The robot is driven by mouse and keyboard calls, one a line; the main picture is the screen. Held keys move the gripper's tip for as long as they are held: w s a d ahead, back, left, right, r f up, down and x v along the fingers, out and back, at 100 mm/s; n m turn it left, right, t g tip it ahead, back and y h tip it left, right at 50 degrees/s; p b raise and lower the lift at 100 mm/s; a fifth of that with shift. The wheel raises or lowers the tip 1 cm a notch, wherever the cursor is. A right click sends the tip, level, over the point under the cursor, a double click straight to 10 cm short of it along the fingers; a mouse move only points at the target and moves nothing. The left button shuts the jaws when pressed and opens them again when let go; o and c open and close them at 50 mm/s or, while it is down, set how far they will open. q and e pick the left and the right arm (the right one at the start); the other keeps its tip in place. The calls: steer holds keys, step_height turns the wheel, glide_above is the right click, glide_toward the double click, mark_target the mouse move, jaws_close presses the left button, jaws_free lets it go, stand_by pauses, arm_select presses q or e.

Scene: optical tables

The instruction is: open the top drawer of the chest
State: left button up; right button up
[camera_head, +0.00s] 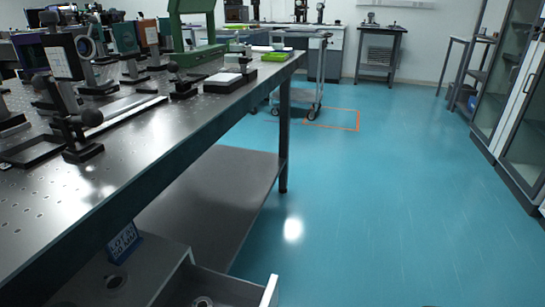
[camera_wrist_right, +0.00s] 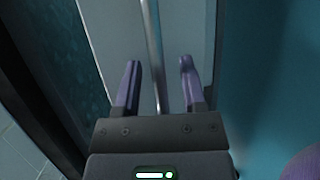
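The grey chest (camera_head: 125,278) stands under the optical table at the bottom left of the head view. A drawer (camera_head: 215,288) at its right side is pulled out, with its pale front edge (camera_head: 269,290) standing clear of the chest body. The picture's lower edge cuts off the drawer. In the right wrist view my right gripper (camera_wrist_right: 158,75) is open, its two purple fingers apart. A thin pale bar (camera_wrist_right: 152,45) runs between the fingers in front of a grey panel (camera_wrist_right: 112,30); whether it is the drawer's handle I cannot tell. My left gripper is not in view.
The optical table (camera_head: 170,130) with several mounts lies above the chest, and its lower shelf (camera_head: 215,190) is behind it. A round object (camera_head: 203,301) lies in the drawer. The blue floor (camera_head: 400,210) to the right is clear up to the glass cabinets (camera_head: 520,130).

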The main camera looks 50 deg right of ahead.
steer(key=shift+s, duration=0.1)
steer(key=s+r+p, duration=0.1)
steer(key=s+p, duration=0.2)
steer(key=s, duration=0.6)
steer(key=shift+s+a+r, duration=0.25)
steer(key=shift+s+r, duration=0.05)
steer(key=shift+r, duration=0.1)
